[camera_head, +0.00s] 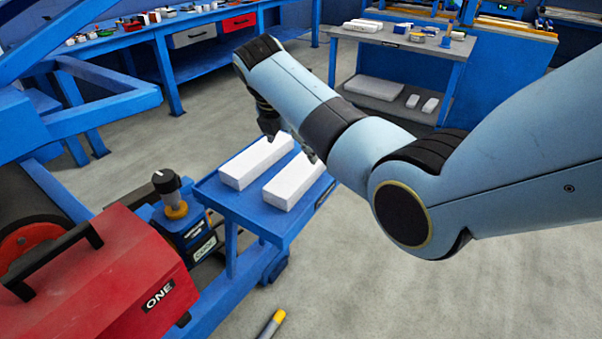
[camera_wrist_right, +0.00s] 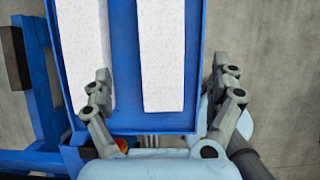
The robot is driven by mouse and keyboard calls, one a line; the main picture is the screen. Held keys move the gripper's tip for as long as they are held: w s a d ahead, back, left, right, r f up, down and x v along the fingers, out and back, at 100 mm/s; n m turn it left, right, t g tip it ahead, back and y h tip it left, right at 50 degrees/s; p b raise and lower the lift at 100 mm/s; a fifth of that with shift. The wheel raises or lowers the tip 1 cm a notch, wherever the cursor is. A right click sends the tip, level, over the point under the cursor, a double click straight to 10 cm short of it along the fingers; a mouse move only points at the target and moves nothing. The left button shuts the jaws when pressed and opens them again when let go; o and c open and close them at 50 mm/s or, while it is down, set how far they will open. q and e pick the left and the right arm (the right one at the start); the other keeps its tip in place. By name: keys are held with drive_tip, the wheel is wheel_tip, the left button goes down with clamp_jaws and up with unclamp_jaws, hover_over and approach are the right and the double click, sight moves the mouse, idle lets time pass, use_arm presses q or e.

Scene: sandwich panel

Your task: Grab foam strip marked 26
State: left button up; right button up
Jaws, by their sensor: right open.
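Two white foam strips lie side by side on a blue shelf (camera_head: 243,213), the left strip (camera_head: 257,162) and the right strip (camera_head: 293,184). I cannot read the number 26 on either. My right gripper (camera_head: 288,142) is open above the far ends of the strips, and one finger is partly hidden by the arm. In the right wrist view, one strip (camera_wrist_right: 162,60) lies between the spread fingers of the gripper (camera_wrist_right: 165,85). The other strip (camera_wrist_right: 88,35) is partly behind the left finger. My left gripper is not in view.
A red machine cover (camera_head: 115,275) marked ONE and a dark knob (camera_head: 166,182) stand left of the shelf. A grey table (camera_head: 400,40) with more white pieces is at the back. A blue workbench (camera_head: 130,45) is at back left. Open floor lies right of the shelf.

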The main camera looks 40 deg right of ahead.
sight(301, 167)
drive_tip(key=b+x, duration=0.1)
drive_tip(key=x, duration=0.8)
drive_tip(key=shift+s+f+b, duration=0.15)
drive_tip(key=shift+f+b, duration=0.15)
drive_tip(key=shift+b, duration=0.05)
drive_tip(key=shift+r, duration=0.1)
drive_tip(key=c, duration=1.3)
